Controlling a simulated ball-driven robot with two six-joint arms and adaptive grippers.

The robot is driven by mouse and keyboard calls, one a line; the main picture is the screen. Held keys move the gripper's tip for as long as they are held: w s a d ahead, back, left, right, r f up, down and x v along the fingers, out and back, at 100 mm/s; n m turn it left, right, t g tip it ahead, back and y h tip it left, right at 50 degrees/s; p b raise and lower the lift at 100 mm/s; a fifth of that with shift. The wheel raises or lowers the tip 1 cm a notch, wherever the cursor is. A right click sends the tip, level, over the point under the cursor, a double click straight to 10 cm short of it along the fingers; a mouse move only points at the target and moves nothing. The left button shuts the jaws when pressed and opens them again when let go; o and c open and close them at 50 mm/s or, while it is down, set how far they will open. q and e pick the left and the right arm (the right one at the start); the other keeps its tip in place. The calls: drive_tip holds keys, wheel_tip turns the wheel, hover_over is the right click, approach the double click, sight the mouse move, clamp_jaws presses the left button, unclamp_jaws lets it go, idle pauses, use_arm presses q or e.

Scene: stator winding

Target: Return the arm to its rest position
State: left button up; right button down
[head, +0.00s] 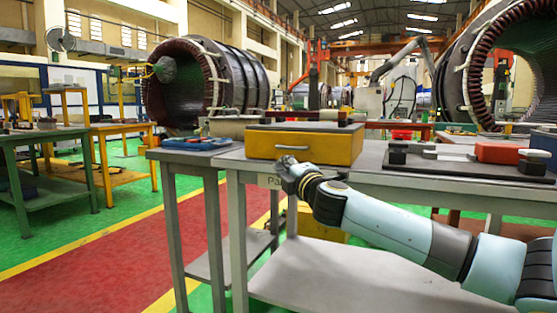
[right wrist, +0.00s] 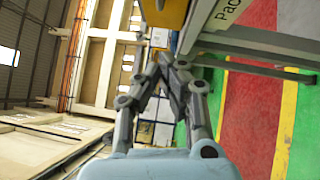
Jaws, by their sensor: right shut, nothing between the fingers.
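My right arm reaches in from the lower right of the head view, in front of the grey workbench (head: 300,170). My right gripper (head: 285,163) is at the bench's front edge, just below the yellow drawer box (head: 305,143). In the right wrist view its fingers (right wrist: 165,60) meet at the tips, with nothing between them. The yellow box (right wrist: 165,10) shows at the top of that view, beyond the fingertips. I cannot tell from these views whether the gripper touches the box or the bench. My left gripper is not in view.
On the bench stand a black fixture with a red block (head: 497,152) and a blue tool tray (head: 197,143). A large stator (head: 205,85) is behind, another (head: 500,75) at right. A green table (head: 45,135) stands left. The red and green floor (head: 185,235) left of the bench is clear.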

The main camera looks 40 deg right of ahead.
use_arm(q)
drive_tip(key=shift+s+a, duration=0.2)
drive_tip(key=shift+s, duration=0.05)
use_arm(e)
drive_tip(key=shift+v, duration=0.95)
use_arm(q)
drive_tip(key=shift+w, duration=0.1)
